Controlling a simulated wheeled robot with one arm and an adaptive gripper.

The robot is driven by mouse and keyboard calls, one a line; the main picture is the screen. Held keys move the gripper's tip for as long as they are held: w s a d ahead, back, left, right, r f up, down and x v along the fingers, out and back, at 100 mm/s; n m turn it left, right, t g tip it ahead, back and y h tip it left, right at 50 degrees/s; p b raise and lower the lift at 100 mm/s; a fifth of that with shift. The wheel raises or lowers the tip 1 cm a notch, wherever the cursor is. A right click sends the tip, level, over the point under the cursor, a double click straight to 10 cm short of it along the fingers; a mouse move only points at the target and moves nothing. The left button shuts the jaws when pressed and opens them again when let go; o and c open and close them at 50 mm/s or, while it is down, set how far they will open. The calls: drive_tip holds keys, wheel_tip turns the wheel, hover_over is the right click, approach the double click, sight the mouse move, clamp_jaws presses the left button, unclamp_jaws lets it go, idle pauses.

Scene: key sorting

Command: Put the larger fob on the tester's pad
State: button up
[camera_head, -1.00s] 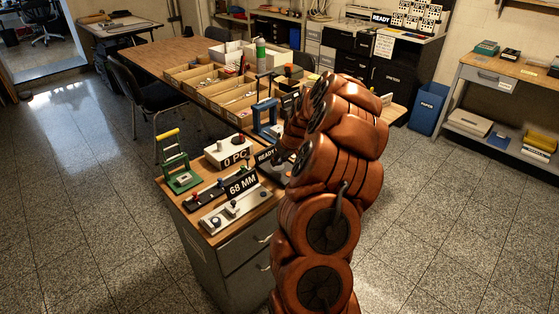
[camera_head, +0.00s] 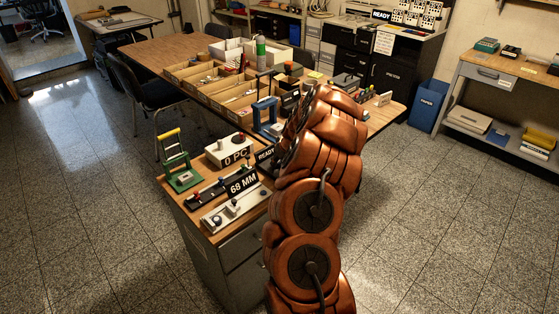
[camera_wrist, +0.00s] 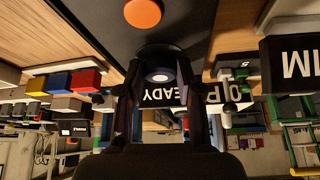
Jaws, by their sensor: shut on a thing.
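My gripper (camera_wrist: 158,105) shows in the wrist view, its two dark fingers closed around a dark, rounded fob (camera_wrist: 160,58) with a pale round spot. No second fob is clear enough to compare sizes. The fob is in front of the tester's dark surface (camera_wrist: 205,28), which carries an orange disc (camera_wrist: 143,13). I cannot tell whether fob and surface touch. There, my own arm hides the gripper, the fob and most of the tester.
On the near cabinet top are a white box marked 0 PC (camera_head: 228,150), a 68 MM gauge (camera_head: 236,205) and a green frame with a yellow handle (camera_head: 178,165). A blue press (camera_head: 266,118) stands behind, near a wooden compartment tray (camera_head: 195,80).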

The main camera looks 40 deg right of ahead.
drive_tip(key=shift+f, duration=0.2)
drive_tip(key=o, duration=0.8)
drive_tip(key=shift+o, duration=0.2)
drive_tip(key=shift+r, duration=0.15)
drive_tip(key=shift+r, duration=0.15)
drive_tip(key=b+v, duration=0.2)
drive_tip(key=v, duration=1)
drive_tip(key=s+a+r+n+g+y, duration=0.1)
drive_tip(key=s+a+r, duration=0.1)
drive_tip(key=a, duration=0.8)
drive_tip(key=s+a+r+n+g+y, duration=0.1)
drive_tip(key=s+a+r, duration=0.1)
drive_tip(key=a, duration=0.8)
drive_tip(key=s+a+r+n+g+y, duration=0.1)
drive_tip(key=s+a+r, duration=0.15)
drive_tip(key=a, duration=0.85)
drive_tip(key=s+a+g, duration=0.1)
drive_tip(key=s+a, duration=0.2)
drive_tip(key=s, duration=0.5)
drive_tip(key=s+a+g+h, duration=0.1)
drive_tip(key=s+a, duration=0.3)
drive_tip(key=s, duration=0.5)
drive_tip(key=s+a+f+m+g, duration=0.1)
drive_tip(key=s+a, duration=0.3)
drive_tip(key=s, duration=0.4)
drive_tip(key=shift+s+a+g+h, duration=0.25)
drive_tip(key=shift+g+h, duration=0.15)
drive_tip(key=shift+g, duration=0.3)
